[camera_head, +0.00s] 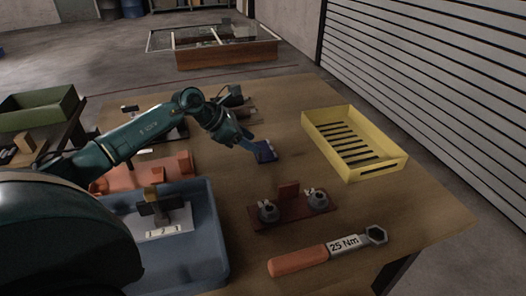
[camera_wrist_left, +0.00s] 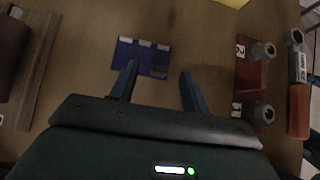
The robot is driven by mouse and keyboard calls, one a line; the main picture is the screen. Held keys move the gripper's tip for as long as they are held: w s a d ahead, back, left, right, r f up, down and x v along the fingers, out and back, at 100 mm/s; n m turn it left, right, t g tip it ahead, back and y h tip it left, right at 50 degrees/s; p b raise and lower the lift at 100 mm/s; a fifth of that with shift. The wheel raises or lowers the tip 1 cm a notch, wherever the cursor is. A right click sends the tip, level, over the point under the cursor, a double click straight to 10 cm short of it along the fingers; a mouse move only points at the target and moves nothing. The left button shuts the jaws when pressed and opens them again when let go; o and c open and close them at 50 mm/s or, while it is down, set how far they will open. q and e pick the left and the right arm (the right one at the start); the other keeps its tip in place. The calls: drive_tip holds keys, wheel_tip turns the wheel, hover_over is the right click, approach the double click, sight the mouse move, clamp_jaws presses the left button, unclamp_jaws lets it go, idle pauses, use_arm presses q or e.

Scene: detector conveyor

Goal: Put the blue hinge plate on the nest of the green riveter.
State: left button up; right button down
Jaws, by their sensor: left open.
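The blue hinge plate (camera_head: 265,152) lies flat on the wooden table near its middle. In the left wrist view the plate (camera_wrist_left: 142,58) shows pale patches along its far edge and a greyish patch near one corner. My left gripper (camera_head: 247,143) is open just left of the plate in the head view. In the left wrist view its two fingers (camera_wrist_left: 158,74) point at the plate; the left fingertip overlaps its near edge in the picture, and the right one is beside it. No contact can be made out. I cannot pick out the green riveter or its nest clearly. My right gripper is not in view.
A dark red fixture (camera_head: 290,208) with two grey knobs stands nearer, beside a 25 Nm wrench (camera_head: 328,252). A yellow slotted crate (camera_head: 396,166) is right. A blue tray (camera_head: 212,240) and orange-red base (camera_head: 115,180) are left. Dark equipment (camera_head: 236,99) stands behind my gripper.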

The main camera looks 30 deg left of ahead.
sight(257, 158)
use_arm(q)
drive_tip(key=x, duration=0.4)
drive_tip(key=shift+s+f, duration=0.25)
drive_tip(key=shift+f, duration=0.05)
drive_tip(key=shift+a, duration=0.1)
drive_tip(key=shift+c, duration=0.5)
drive_tip(key=shift+r, duration=0.1)
clamp_jaws()
